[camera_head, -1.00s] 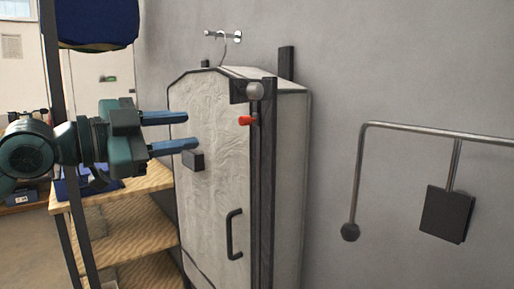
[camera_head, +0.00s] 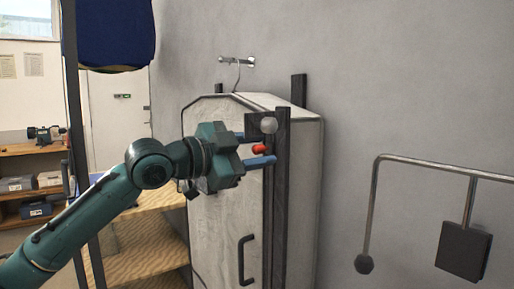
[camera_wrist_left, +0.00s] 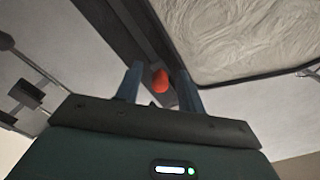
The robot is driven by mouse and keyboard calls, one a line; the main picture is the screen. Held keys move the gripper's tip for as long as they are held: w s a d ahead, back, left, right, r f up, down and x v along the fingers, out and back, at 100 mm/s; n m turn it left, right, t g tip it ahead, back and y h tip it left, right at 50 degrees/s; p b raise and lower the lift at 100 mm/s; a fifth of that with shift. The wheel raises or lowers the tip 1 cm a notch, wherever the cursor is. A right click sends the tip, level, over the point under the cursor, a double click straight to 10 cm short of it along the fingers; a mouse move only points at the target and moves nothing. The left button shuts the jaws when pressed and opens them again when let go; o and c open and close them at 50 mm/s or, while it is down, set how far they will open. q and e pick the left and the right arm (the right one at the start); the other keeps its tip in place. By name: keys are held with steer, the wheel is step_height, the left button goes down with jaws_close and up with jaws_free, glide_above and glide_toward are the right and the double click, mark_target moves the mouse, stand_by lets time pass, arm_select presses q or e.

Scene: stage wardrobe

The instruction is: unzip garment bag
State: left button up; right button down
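The pale garment bag (camera_head: 221,225) hangs against the grey wall, with a dark strip (camera_head: 282,200) down its front edge. A red zipper pull (camera_head: 260,149) sits near the top of the strip, below a grey round knob (camera_head: 268,125). My left gripper (camera_head: 263,148) is open, with one blue finger above the red pull and one below it. In the left wrist view, the red pull (camera_wrist_left: 159,81) lies between the two fingers, with gaps visible beside it. Whether a finger touches the strip is unclear. My right gripper is not in view.
A black handle (camera_head: 242,262) is on the bag's front. A wall hook (camera_head: 237,60) holds the hanger above. A metal rail (camera_head: 440,166) with a dark block (camera_head: 463,251) is at the right. Wooden shelves (camera_head: 150,245) stand at the left.

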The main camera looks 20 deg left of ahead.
arm_select(q)
steer(key=shift+w, duration=0.1)
steer(key=shift+c, duration=0.5)
jaws_close()
